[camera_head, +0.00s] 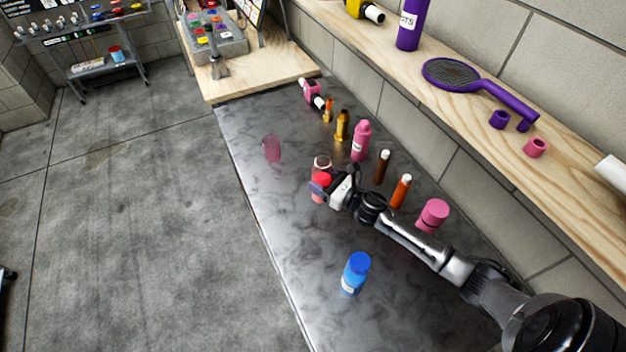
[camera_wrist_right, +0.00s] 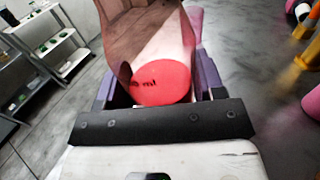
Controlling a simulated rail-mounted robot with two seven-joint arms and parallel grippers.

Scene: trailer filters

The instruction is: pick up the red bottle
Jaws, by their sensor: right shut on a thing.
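The red bottle (camera_head: 322,179) is near the middle of the metal table in the head view. My right gripper (camera_head: 320,187) is shut around it, and its purple fingers partly cover it. In the right wrist view, the bottle's round red end (camera_wrist_right: 163,84), with dark lettering, sits between the purple fingers of the right gripper (camera_wrist_right: 158,92). A clear reddish part extends beyond it. I cannot tell whether the bottle touches the table. My left gripper is not in view.
On the metal table (camera_head: 262,215), a blue bottle (camera_head: 355,275) stands in front. A pink bottle (camera_head: 361,140), brown tube (camera_head: 382,167), orange tube (camera_head: 401,190) and pink jar (camera_head: 432,215) are close to my right arm. The front-left tabletop is clear.

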